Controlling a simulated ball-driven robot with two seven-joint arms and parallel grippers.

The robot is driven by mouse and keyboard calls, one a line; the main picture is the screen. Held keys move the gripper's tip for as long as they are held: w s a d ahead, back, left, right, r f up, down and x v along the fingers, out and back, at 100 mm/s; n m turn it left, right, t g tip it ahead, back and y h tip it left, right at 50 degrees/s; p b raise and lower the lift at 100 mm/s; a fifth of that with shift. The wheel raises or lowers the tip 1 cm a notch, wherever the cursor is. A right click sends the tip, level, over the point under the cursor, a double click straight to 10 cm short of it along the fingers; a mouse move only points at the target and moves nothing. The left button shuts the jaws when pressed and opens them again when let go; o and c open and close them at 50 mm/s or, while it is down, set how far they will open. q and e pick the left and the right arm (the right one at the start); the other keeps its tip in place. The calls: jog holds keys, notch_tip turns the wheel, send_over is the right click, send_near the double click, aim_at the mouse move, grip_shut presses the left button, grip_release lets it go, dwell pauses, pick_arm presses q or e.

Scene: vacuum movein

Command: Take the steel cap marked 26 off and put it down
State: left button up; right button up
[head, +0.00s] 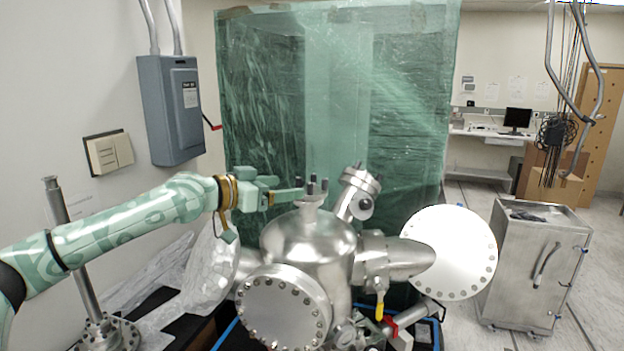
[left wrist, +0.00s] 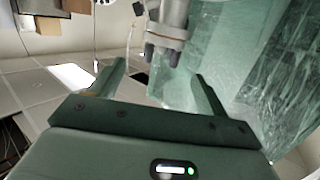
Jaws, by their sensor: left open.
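A steel vacuum chamber (head: 308,240) stands in the middle of the head view. Its top port (head: 312,200) carries a small steel flange with several dark upright posts. A tilted steel port (head: 358,192) rises to its right. I cannot read a 26 on any part, so I cannot tell which is the marked cap. My left gripper (head: 286,190) is open, reaching in from the left beside the top port. In the left wrist view its fingers (left wrist: 160,74) are spread with nothing between them; a steel flanged part (left wrist: 166,32) shows beyond the tips. My right gripper is not in view.
A large round steel flange (head: 449,252) sits right of the chamber, and a bolted one (head: 284,308) faces front. Clear plastic wrap (head: 212,268) lies left. A green wrapped block (head: 335,100) stands behind. A steel cabinet (head: 530,265) stands at right.

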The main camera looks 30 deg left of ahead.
aim_at(318, 188)
pick_arm(q)
jog(key=p+x, duration=0.1)
jog(key=x, duration=0.4)
jog(key=shift+w, duration=0.15)
jog(key=p+x, duration=0.3)
jog(key=x, duration=0.2)
jog(key=shift+w+f, duration=0.2)
jog(key=shift+w, duration=0.15)
jog(key=shift+w+d+f, duration=0.1)
jog(key=shift+w, duration=0.05)
jog(key=shift+c, duration=0.4)
jog(key=shift+s, duration=0.25)
jog(key=c, duration=1.3)
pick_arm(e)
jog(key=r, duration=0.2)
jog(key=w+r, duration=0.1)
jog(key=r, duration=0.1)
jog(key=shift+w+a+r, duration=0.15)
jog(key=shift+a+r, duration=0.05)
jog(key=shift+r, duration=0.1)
pick_arm(q)
jog(key=shift+c, duration=0.2)
